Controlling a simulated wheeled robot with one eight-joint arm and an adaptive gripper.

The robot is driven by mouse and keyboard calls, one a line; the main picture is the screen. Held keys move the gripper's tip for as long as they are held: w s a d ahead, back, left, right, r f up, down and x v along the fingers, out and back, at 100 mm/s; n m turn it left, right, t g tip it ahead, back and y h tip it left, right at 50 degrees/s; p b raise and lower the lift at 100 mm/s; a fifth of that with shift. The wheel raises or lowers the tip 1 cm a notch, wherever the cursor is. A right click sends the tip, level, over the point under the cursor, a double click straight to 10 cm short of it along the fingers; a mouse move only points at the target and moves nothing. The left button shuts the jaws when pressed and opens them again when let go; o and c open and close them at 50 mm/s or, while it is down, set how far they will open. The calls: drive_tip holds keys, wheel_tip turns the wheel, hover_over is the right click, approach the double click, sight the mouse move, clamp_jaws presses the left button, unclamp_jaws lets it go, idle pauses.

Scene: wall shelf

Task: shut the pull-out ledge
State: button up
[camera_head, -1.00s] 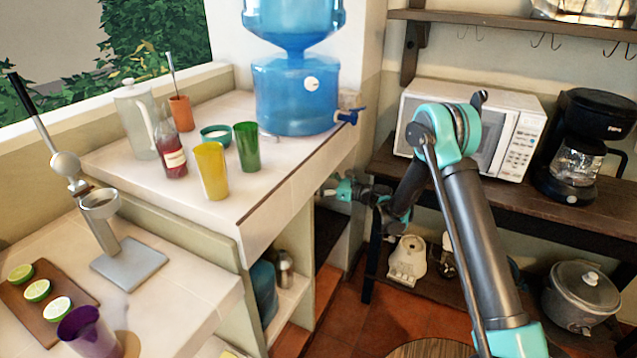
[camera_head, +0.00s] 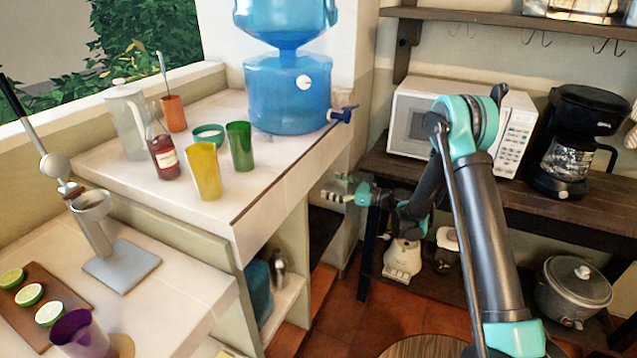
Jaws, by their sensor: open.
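No part clearly reads as the pull-out ledge, and I cannot tell how far out any ledge stands. The nearest candidate is the pale tiled counter's front edge (camera_head: 268,212), a pale face under a dark line, above open compartments. My gripper (camera_head: 336,189) is open and empty, in teal and grey, with its fingers pointing left. In the picture it is just right of the counter's front face, lower than the countertop. I cannot tell whether it touches anything. My arm reaches in from the lower right and hides part of the wooden table behind.
Yellow cup (camera_head: 205,172), green cup (camera_head: 240,147), bottle (camera_head: 164,155) and blue water dispenser (camera_head: 288,92) stand on the counter. Right are a microwave (camera_head: 412,122), coffee maker (camera_head: 575,145) and pot (camera_head: 573,290). A juicer (camera_head: 118,266) stands lower left. Some red floor is clear.

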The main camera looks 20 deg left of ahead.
drive_tip(key=shift+s+d, duration=0.15)
drive_tip(key=shift+d, duration=1.3)
drive_tip(key=s+d+r+n+t+h, duration=0.1)
drive_tip(key=s+d+r+n+h, duration=0.15)
drive_tip(key=d, duration=0.45)
drive_tip(key=s+d+r+n+h, duration=0.1)
drive_tip(key=s+d+n+h, duration=0.25)
drive_tip(key=d, duration=0.25)
drive_tip(key=s+d+r+n+t+h, duration=0.1)
drive_tip(key=s+d+n+h, duration=0.25)
drive_tip(key=d, duration=0.35)
drive_tip(key=s+d+f+n+h, duration=0.1)
drive_tip(key=s+d+n+h, duration=0.3)
drive_tip(key=s+d, duration=0.5)
drive_tip(key=s+d+f+n+h, duration=0.2)
drive_tip(key=s+d+n+h, duration=0.2)
drive_tip(key=s+d, duration=0.5)
drive_tip(key=d+n, duration=0.1)
drive_tip(key=d, duration=0.5)
drive_tip(key=shift+s+d+f+t, duration=0.25)
drive_tip(key=shift+s+f+t, duration=0.05)
drive_tip(key=shift+s, duration=0.1)
drive_tip(key=shift+n+h, duration=0.25)
